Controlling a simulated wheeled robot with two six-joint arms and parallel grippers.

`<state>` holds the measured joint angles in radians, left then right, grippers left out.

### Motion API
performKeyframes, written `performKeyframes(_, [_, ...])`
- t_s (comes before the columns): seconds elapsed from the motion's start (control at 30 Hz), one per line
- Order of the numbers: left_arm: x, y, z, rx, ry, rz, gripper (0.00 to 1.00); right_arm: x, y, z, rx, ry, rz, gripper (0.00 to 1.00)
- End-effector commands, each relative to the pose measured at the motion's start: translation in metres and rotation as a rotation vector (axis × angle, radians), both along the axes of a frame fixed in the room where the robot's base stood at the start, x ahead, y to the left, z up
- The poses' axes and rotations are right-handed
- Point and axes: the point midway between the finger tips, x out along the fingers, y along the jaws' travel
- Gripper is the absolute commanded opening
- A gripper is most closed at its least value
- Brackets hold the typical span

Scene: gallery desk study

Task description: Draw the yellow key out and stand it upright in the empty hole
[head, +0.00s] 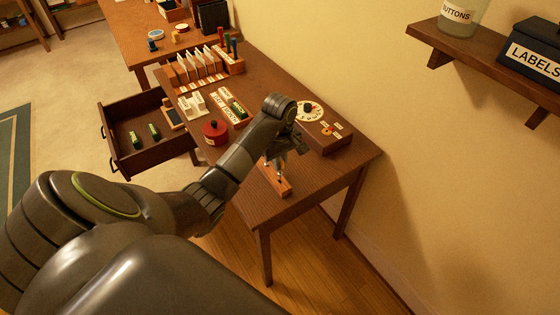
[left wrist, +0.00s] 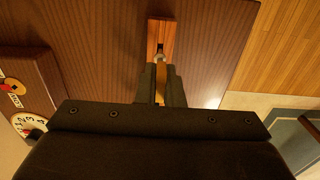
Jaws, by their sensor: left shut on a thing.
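My left gripper (head: 279,168) reaches down to a small reddish wooden block (head: 286,190) near the desk's front end. In the left wrist view, the gripper (left wrist: 160,92) is shut on a narrow yellow piece, the yellow key (left wrist: 160,84). The same block (left wrist: 161,29) lies just beyond the fingertips, with a dark spot and a small grey part near its near end. The fingers hide most of the key. I cannot tell whether its tip is in a hole or above it. My right gripper is out of view.
A brown box with a numbered dial (head: 313,109) stands on the desk (head: 325,172) just behind the block. A red round tin (head: 215,133) is to the left. A drawer (head: 124,160) stands open at the left. The desk's right corner is clear.

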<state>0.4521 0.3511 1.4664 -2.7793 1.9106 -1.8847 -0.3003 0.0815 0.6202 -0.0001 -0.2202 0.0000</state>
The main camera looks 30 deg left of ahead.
Motion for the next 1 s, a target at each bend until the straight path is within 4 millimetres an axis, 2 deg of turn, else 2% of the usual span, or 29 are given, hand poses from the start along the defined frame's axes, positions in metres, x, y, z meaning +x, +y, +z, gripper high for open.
performKeyframes(1.0, [0.0000, 0.0003, 0.0002, 0.000, 0.000, 0.000, 0.00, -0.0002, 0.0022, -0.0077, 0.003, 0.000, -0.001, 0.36])
